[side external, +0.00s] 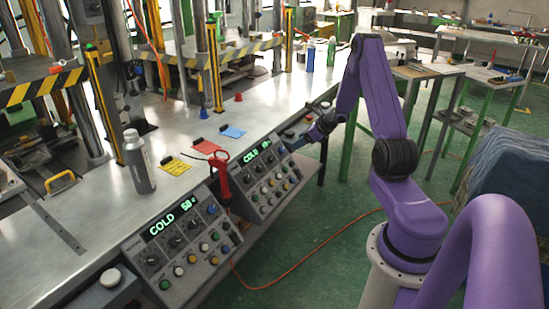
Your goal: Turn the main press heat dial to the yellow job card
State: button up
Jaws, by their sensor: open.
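The yellow job card (176,166) lies on the steel bench behind the near control panel (185,242), with a dark clip at its edge. The near panel has a green display reading COLD 50, dark dials and coloured buttons. A second control panel (266,178) stands farther right, also showing COLD; its number is too small to read surely. I cannot tell which panel belongs to the main press, nor read the card. My gripper (296,143) is at the right end of the far panel, small and dark, open, with no object seen in it. Its fingertips are hard to make out.
A blue card (232,132) and a red card (207,147) lie behind the panels. A red-handled tool (220,178) stands between the panels. A grey bottle (138,162) stands on the bench at left. An orange cable (300,262) crosses the green floor.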

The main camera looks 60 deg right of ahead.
aim_at(272, 158)
jog(key=x, duration=1.6)
jog(key=shift+w+a+f, duration=0.2)
jog(key=shift+w, duration=0.15)
jog(key=shift+c, duration=0.4)
jog(key=c, duration=1)
